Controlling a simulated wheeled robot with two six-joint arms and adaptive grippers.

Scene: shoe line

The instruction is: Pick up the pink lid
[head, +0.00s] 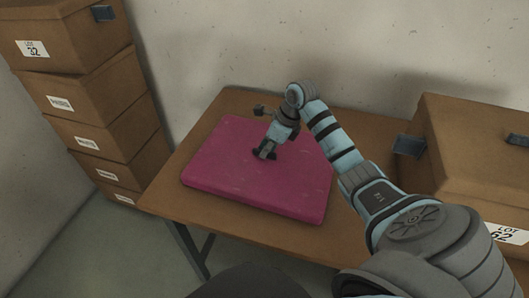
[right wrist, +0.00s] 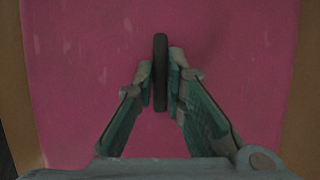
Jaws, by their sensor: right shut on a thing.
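The pink lid (head: 232,188) is a flat, square slab with rounded corners, lying over the brown table. It fills most of the right wrist view (right wrist: 70,75). A dark, narrow handle (right wrist: 160,45) stands up from it. My right gripper (head: 265,153) reaches down to the lid's upper middle. In the right wrist view my right gripper's fingers (right wrist: 160,92) are closed on the handle from both sides. I cannot tell whether the lid rests fully on the table. My left gripper is not in view.
The brown table (head: 165,192) shows around the lid. Stacked cardboard boxes (head: 85,95) stand to its left. A large box (head: 475,150) with a dark clip is at the right. A pale wall (head: 300,40) rises behind the table.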

